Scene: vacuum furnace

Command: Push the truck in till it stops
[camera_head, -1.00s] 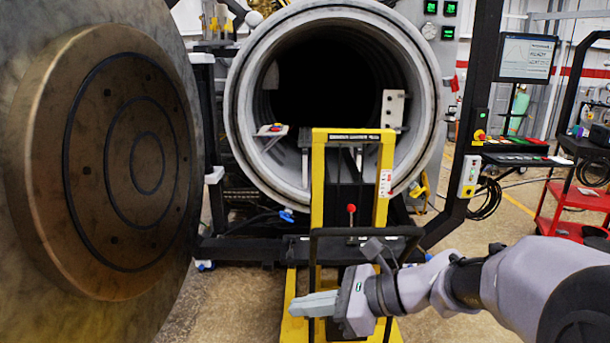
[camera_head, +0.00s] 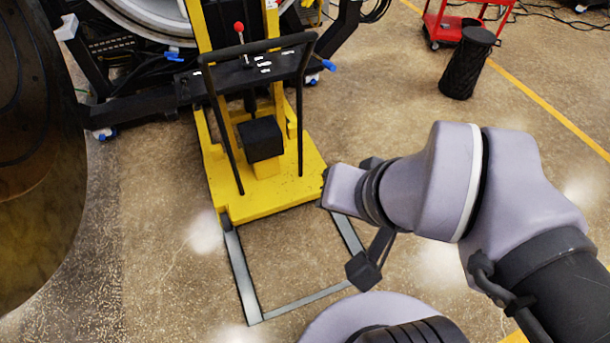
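The truck (camera_head: 265,190) is a yellow lift truck with an upright mast, a black push handle (camera_head: 258,46) and a red-knobbed lever (camera_head: 239,27). It stands upright on the floor in front of the furnace (camera_head: 145,22), whose lower rim shows at the top edge. My gripper (camera_head: 336,188) is right of the truck's base in the picture and looks apart from the handle. Its fingers are not clear, so I cannot tell whether it is open or shut. The truck's far end and its contact with the furnace frame are hidden.
A metal floor frame (camera_head: 240,275) extends from the truck's near side. The big round furnace door (camera_head: 35,170) stands open at left. A black bin (camera_head: 468,65) and a red cart (camera_head: 455,22) are at upper right.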

